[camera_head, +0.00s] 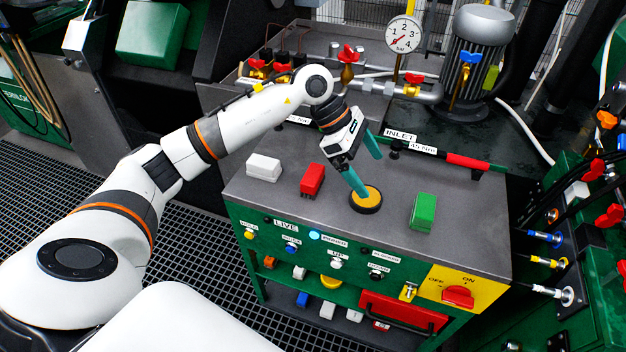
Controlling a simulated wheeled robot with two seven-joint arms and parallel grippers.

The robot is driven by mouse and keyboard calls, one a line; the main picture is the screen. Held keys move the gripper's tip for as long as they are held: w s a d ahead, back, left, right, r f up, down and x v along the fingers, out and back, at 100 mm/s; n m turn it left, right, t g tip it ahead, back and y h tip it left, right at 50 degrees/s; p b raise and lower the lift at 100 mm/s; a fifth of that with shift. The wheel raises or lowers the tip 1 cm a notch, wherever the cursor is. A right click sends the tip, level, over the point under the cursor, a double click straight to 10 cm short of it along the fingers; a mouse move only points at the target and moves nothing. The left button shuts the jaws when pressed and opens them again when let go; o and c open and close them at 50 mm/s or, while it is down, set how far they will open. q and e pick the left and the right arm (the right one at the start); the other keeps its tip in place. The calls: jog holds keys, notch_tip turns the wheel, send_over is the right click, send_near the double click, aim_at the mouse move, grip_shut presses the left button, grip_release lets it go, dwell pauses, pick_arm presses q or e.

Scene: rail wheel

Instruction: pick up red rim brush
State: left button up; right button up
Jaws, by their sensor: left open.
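The red rim brush (312,179) looks like a small red block and lies on the grey top of the bench (290,215), left of a round yellow and black disc (367,203). My left gripper (370,172) has two teal fingers spread apart with nothing between them. It is to the right of the red brush, and its near fingertip is over or just behind the yellow disc. I cannot tell whether that fingertip touches the disc. My right gripper does not show.
A white block (264,167) lies left of the red brush and a green block (423,212) lies to the right. A red-handled torque wrench (467,163) lies at the back right. Valves and a pressure gauge (402,35) stand behind.

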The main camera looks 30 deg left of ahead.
pick_arm(q)
jog(key=a+r+g+y, duration=0.15)
jog(key=a+y, duration=0.45)
jog(key=a, duration=0.8)
send_over(313, 174)
jog(key=f, duration=0.5)
jog(key=shift+a+f+p, duration=0.35)
jog(key=shift+a, duration=0.05)
jog(key=shift+d+f+p, duration=0.2)
jog(key=shift+f+p, duration=0.05)
jog(key=shift+f, duration=1.15)
jog(key=shift+d+f+p, duration=0.15)
jog(key=shift+f+p, duration=0.1)
jog(key=shift+f, duration=1.15)
jog(key=c, duration=1.1)
notch_tip(313, 174, up, 10)
jog(key=shift+r+b, duration=0.1)
jog(key=shift+b, duration=0.4)
jog(key=o, duration=0.5)
jog(key=shift+c, duration=0.2)
jog(key=c, duration=0.3)
